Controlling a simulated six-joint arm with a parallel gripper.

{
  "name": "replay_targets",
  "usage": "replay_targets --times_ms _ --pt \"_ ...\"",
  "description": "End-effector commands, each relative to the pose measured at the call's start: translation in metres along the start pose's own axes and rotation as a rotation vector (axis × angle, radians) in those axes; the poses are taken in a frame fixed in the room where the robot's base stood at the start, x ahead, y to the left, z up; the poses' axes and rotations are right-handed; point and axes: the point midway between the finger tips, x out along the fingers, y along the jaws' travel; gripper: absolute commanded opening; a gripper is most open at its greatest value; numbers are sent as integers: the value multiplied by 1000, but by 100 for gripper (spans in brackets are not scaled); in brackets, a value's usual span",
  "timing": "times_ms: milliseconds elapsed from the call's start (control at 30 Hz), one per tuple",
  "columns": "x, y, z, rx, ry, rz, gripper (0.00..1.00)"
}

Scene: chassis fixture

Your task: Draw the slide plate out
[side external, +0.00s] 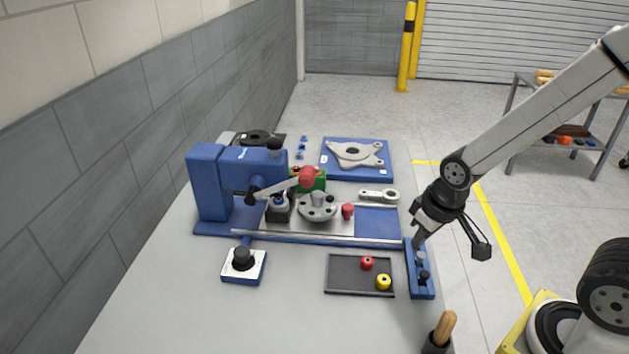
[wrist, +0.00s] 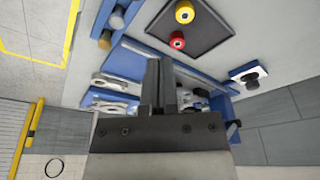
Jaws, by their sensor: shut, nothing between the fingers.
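The pale grey slide plate (side external: 338,226) lies in the blue chassis fixture (side external: 222,229), with a round grey hub part (side external: 318,208) and a red knob (side external: 347,211) on it. Its left end is beneath the blue housing (side external: 208,182). A grey lever with a red ball end (side external: 307,176) reaches over the plate. In the wrist view, my gripper (wrist: 160,68) blocks much of the fixture.
A dark tray (side external: 340,285) with a red and a yellow roller lies in front of the fixture. A black knob on a blue-white base (side external: 244,264) stands left of it. A blue board with a grey flange (side external: 357,157) lies behind. Bare bench shows at the front left.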

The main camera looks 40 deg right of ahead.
Motion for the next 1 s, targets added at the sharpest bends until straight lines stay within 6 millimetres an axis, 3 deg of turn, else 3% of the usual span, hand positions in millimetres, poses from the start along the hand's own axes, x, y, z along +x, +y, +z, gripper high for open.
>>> replay_targets --times_ms 167,400,433,667,1000 --pt "0 0 0 0 0 0 0" --pt "1 1 -8 -8 -6 0 76" --pt "1 1 -10 -11 -8 0 82" --pt "6 5 -48 -53 -43 -1 82" --pt "22 16 -125 -152 -122 -16 82"
